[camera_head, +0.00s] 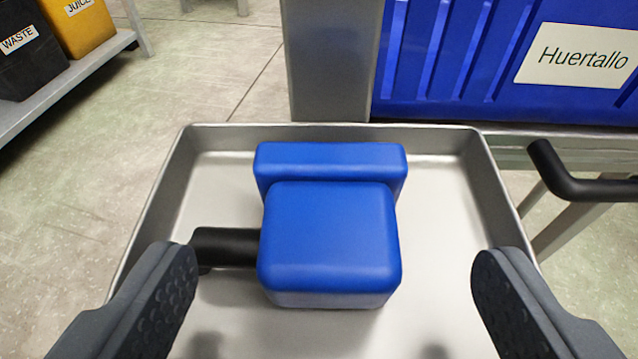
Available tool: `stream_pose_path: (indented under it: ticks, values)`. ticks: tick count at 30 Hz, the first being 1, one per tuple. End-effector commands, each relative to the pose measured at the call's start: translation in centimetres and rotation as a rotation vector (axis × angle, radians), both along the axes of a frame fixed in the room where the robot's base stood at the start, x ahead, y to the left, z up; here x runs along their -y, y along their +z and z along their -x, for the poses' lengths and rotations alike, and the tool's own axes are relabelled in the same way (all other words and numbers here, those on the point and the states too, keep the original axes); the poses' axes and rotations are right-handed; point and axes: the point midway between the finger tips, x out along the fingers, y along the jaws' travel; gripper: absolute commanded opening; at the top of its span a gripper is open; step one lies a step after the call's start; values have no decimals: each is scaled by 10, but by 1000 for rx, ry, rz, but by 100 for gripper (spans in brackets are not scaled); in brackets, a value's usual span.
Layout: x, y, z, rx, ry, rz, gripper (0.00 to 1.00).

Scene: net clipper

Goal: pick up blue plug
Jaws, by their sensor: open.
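The blue plug (329,240) sits in a grey metal tray (202,190). It has a rounded block in front and a wider flat block behind it. A black cylindrical piece (226,247) sticks out from its left side. My gripper (334,285) is open, with one dark padded finger at the lower left and one at the lower right. The plug lies between and slightly beyond the fingertips, and neither finger appears to touch it. The plug's underside is hidden.
The tray's raised walls surround the plug. A blue crate (450,70) labelled Huertallo stands behind at the right, beside a grey post (330,60). A black handle (585,187) is at the right. Black WASTE (25,55) and yellow JUICE (82,28) bins stand upper left.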

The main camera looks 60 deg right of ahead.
Motion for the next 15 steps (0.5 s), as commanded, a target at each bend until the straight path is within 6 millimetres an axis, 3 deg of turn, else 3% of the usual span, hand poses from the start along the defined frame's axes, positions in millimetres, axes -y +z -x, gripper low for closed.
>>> stream_pose_path:
  ticks: [9, 15]
  values:
    - [30, -21, -23, 1, -3, 3, 76]
    - [32, -21, -25, 0, -1, 3, 76]
